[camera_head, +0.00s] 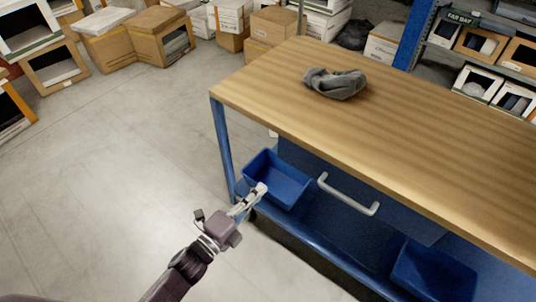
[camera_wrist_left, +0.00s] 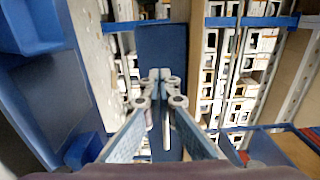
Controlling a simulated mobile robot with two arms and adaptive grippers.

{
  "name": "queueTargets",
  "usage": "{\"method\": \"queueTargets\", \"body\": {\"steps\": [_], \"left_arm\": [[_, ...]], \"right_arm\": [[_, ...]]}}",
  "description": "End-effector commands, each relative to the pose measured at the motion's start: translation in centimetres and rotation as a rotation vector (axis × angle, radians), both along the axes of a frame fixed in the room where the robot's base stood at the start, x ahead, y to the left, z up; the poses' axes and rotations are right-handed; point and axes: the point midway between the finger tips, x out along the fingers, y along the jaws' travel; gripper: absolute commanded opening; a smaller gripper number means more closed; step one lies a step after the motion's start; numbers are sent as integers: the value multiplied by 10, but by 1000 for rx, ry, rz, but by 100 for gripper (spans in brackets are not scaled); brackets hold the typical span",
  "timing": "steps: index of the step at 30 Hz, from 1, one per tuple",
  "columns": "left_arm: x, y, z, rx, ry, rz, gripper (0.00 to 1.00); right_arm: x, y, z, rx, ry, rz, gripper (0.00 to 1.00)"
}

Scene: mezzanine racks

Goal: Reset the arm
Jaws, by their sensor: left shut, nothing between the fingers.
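My left gripper (camera_head: 256,192) comes in from the bottom left in the head view. It is shut and empty, in front of the left end of the workbench, and it overlaps the edge of a blue bin in the picture. Its closed fingers (camera_wrist_left: 162,80) also show in the wrist view with nothing between them. I cannot tell whether it touches the bin. My right gripper does not show in either view.
The wooden-topped workbench (camera_head: 330,110) carries a grey cloth (camera_head: 336,83). Its drawer has a pale handle (camera_head: 348,195). Blue bins (camera_head: 278,180) sit on the lower shelf. Boxes (camera_head: 160,38) stand behind. The floor (camera_head: 120,150) at left is clear.

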Motion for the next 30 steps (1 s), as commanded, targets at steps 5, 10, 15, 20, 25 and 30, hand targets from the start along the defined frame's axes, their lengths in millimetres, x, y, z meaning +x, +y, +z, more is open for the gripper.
{"method": "queueTargets", "body": {"steps": [5, 10, 15, 20, 25, 30], "left_arm": [[-1, 1, 0, 0, 1, 1, 0], [-1, 16, -39, -38, 118, 53, 0], [-19, 59, -143, -162, 439, 223, 0], [-68, 102, -248, -303, 759, 439, 0], [-152, 139, -343, -447, 1063, 699, 0], [-257, 164, -413, -577, 1323, 989, 0]], "right_arm": [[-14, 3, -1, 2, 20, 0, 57], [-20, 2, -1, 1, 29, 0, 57], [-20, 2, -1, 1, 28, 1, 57], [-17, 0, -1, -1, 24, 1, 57], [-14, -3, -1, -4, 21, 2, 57], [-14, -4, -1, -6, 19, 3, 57]]}}
